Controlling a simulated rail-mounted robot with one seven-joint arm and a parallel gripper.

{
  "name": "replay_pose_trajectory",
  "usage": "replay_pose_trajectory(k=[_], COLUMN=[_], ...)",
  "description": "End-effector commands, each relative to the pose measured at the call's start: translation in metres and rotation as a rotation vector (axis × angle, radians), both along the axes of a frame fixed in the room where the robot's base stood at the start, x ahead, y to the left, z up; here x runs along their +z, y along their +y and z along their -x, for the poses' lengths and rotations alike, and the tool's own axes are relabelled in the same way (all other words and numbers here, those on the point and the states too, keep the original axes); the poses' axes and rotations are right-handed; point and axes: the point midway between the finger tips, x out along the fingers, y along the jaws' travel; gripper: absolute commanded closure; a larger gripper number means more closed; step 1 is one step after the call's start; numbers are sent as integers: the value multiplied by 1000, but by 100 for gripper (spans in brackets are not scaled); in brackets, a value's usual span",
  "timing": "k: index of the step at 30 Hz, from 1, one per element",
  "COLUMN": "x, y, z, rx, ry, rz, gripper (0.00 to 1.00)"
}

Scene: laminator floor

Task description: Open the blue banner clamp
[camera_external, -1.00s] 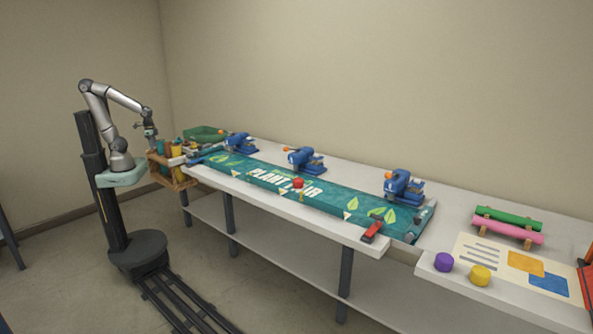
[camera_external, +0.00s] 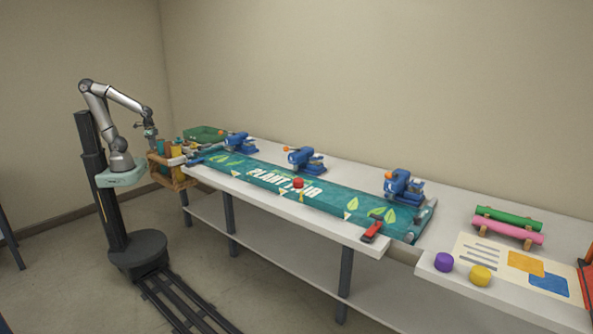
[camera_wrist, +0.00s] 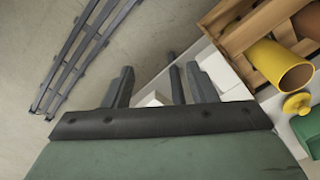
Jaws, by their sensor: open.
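A teal banner (camera_external: 335,194) with white lettering and leaf shapes lies along the long table. A low blue clamp-like piece (camera_external: 206,154) lies at the banner's left end; it is too small to tell whether it is open or shut. Three blue devices with orange knobs stand along the banner's back edge, at left (camera_external: 240,143), middle (camera_external: 306,160) and right (camera_external: 402,187). My gripper (camera_external: 151,144) is above the wooden crate at the table's left end, apart from the blue pieces. In the wrist view my gripper (camera_wrist: 158,88) is open and empty. No blue clamp shows there.
The wooden crate (camera_external: 178,181) holds coloured bottles; a yellow container (camera_wrist: 278,66) shows near it in the wrist view. A green tray (camera_external: 204,133) is behind. A red clamp (camera_external: 371,232) and red knob (camera_external: 298,183) are at the banner's front. Floor rails (camera_external: 185,302) run clear along the table.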

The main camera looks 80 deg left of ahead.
Motion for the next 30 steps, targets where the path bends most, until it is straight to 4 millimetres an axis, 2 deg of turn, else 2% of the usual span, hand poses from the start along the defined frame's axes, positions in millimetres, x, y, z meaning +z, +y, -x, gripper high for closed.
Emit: replay_pose_trajectory(k=[2, 3, 5, 7, 8, 13, 15, 19, 21, 24, 30], x=[0, 1, 5, 17, 24, 66, 77, 88, 90, 88, 64], y=[0, 0, 0, 0, 0, -8, -14, -25, -28, -31, -27], z=[0, -1, -7, -26, -38, -133, -170, -222, -239, -249, -252], rx=[0, -2, -23, -84, -126, -456, -590, -777, -836, -877, -881], ry=[0, 0, -2, -5, -8, -23, -27, -38, -41, -44, -41], rz=[0, 0, -7, -24, -36, -114, -141, -174, -185, -191, -191], gripper=[51, 62, 64, 64, 64, 64, 64, 64, 64, 64, 64])
